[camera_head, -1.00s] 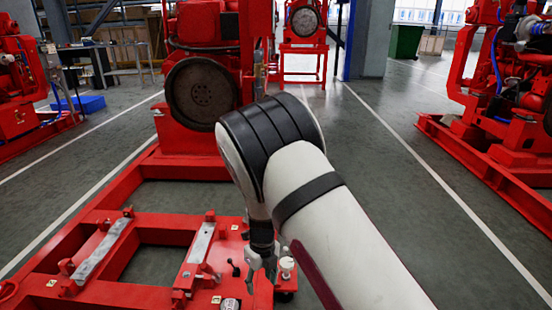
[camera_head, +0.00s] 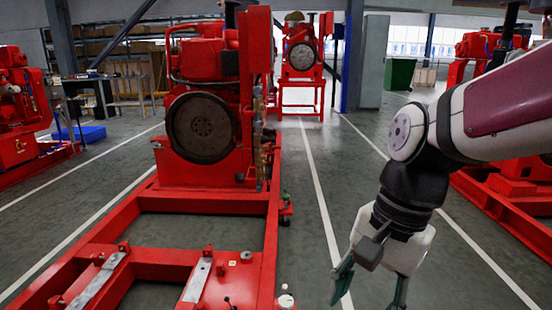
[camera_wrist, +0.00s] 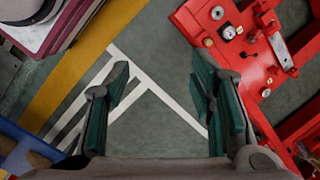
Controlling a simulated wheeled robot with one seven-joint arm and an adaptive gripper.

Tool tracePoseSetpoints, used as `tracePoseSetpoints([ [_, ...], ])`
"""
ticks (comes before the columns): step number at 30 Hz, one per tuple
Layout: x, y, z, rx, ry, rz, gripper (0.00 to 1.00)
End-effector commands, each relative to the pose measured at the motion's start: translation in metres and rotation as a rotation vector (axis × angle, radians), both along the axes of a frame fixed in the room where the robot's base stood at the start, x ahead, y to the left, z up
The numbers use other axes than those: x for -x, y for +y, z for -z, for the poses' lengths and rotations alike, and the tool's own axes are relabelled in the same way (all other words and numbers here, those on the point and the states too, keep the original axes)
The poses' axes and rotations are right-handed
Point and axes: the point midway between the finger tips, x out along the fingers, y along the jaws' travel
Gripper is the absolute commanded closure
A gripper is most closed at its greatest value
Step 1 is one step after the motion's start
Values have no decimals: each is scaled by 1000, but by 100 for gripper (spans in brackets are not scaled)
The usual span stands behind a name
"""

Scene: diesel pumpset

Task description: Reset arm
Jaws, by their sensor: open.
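My gripper (camera_head: 370,285) hangs at the lower right in the head view, to the right of the red pumpset frame and clear of it. Its fingers point down and are spread apart. In the wrist view my gripper (camera_wrist: 160,95) shows two green-padded fingers, wide open, with only grey floor and white lines between them. Nothing is held. My arm reaches in from the right edge in the head view, bent at the joint above the gripper.
The red pumpset frame (camera_head: 262,262) with its engine and dark flywheel (camera_head: 201,127) stands left of my gripper. Another red machine (camera_head: 515,190) stands at the right. Floor (camera_head: 335,165) between them is free.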

Motion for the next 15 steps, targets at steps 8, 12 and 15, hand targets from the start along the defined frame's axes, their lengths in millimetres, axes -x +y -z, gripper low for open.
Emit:
tracePoseSetpoints([
  [8, 89, -42, -21, 73, -104, -411, 50],
  [12, 121, -55, -20, 114, -124, -559, 50],
  [15, 139, -62, -18, 140, -131, -645, 50],
])
